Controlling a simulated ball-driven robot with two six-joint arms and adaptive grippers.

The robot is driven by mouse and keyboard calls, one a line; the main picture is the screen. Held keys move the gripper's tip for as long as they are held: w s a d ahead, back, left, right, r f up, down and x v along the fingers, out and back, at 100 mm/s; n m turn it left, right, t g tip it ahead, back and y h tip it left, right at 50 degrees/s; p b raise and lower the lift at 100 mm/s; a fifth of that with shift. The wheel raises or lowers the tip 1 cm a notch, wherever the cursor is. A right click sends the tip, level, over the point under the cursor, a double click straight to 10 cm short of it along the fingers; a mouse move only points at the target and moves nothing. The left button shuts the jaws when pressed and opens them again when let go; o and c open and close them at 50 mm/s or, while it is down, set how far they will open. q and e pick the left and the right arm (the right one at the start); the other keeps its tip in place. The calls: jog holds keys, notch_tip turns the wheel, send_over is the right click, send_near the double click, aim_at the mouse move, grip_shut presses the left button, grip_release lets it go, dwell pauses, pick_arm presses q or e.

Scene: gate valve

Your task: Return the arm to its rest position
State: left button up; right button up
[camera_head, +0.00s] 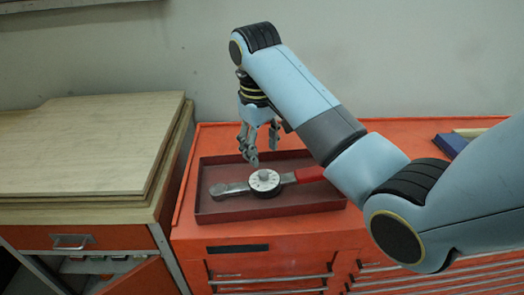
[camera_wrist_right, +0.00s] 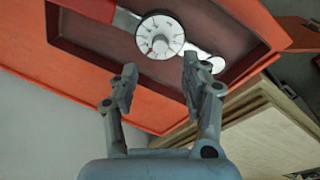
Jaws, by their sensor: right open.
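My right gripper (camera_head: 250,146) hangs above a shallow dark red tray on the orange cabinet, fingers pointing down. In the wrist view its two fingers (camera_wrist_right: 157,85) stand apart with nothing between them. A dial torque wrench lies in the tray, with a white round dial (camera_head: 265,180), a metal head at the left and a red handle at the right. The dial also shows in the wrist view (camera_wrist_right: 160,36), beyond the fingertips and apart from them. The right arm comes in from the right and hides part of the cabinet top. My left gripper is not in view.
The tray (camera_head: 228,216) has raised walls around the wrench. The orange tool cabinet (camera_head: 188,215) has drawers in front. A wooden-topped bench with stacked boards (camera_head: 85,150) stands at the left. A blue object (camera_head: 450,143) lies at the back right. A plain wall is behind.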

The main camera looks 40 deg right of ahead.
dwell(0.3)
jog(key=s+f+t, duration=0.1)
jog(key=s+f, duration=0.3)
jog(key=s, duration=0.9)
jog(key=s+a+r+t, duration=0.1)
jog(key=s+r, duration=0.1)
jog(key=s, duration=0.4)
jog(key=s+a+r+t, duration=0.1)
jog(key=s+a+r, duration=0.1)
jog(key=s, duration=0.5)
jog(key=s+d+f+g+b, duration=0.15)
jog(key=f+b, duration=0.55)
jog(key=f, duration=1.4)
jog(key=d+f+b, duration=0.2)
jog(key=f+b, duration=0.5)
jog(key=f, duration=1.5)
jog(key=s+f+b, duration=0.5)
jog(key=s+f, duration=0.4)
jog(key=f, duration=0.3)
jog(key=s+f+g+b, duration=0.1)
jog(key=s+f+b, duration=0.4)
jog(key=s+f, duration=0.4)
notch_tip(320, 180, down, 4)
jog(key=shift+s+d+r, duration=0.15)
jog(key=shift+s+d, duration=0.1)
jog(key=shift+s, duration=0.05)
